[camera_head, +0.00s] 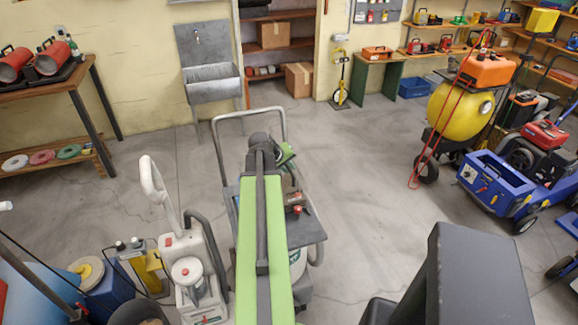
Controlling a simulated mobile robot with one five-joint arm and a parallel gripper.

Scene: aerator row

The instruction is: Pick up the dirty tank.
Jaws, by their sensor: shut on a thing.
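My arm reaches away over a wheeled machine with a metal push handle (250,113) and a grey deck (312,232). My gripper (284,158) is at the arm's far end, just inside the handle, mostly hidden behind my dark wrist and green arm. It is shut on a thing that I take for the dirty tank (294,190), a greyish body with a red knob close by. The arm covers most of it, so its outline and whether it is clear of the machine cannot be told.
A white upright cleaner (187,270) and a blue bin (85,290) stand close at left. A steel sink (212,82) is at the back wall. A yellow tank machine (460,112) and a blue cart (495,185) stand at right. Floor right of the handle is clear.

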